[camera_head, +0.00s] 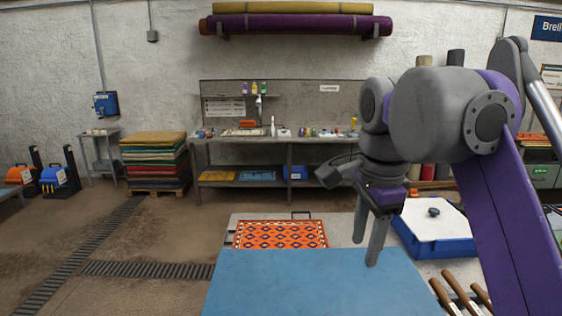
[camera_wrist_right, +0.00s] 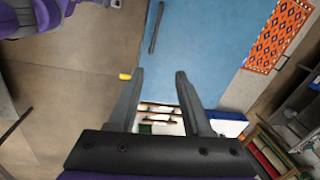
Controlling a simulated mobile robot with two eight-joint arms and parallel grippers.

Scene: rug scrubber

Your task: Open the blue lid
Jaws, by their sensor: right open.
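The blue lid (camera_head: 300,285) is a large flat panel at the front of the head view, and it looks lowered and level. It also shows in the wrist view (camera_wrist_right: 205,50), where a dark bar handle (camera_wrist_right: 155,28) lies along its left side. My right gripper (camera_head: 365,252) is open and empty, pointing down over or near the lid's right part. In the wrist view its two fingers (camera_wrist_right: 160,74) are apart with nothing between them, and the handle is beyond the fingertips. I cannot tell its height above the lid.
An orange patterned rug (camera_head: 281,234) lies just behind the lid. A blue tray with a white top (camera_head: 425,218) and several wooden-handled tools (camera_head: 448,297) are to the right. A workbench (camera_head: 285,140) stands at the back. Floor (camera_head: 140,240) is free at left.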

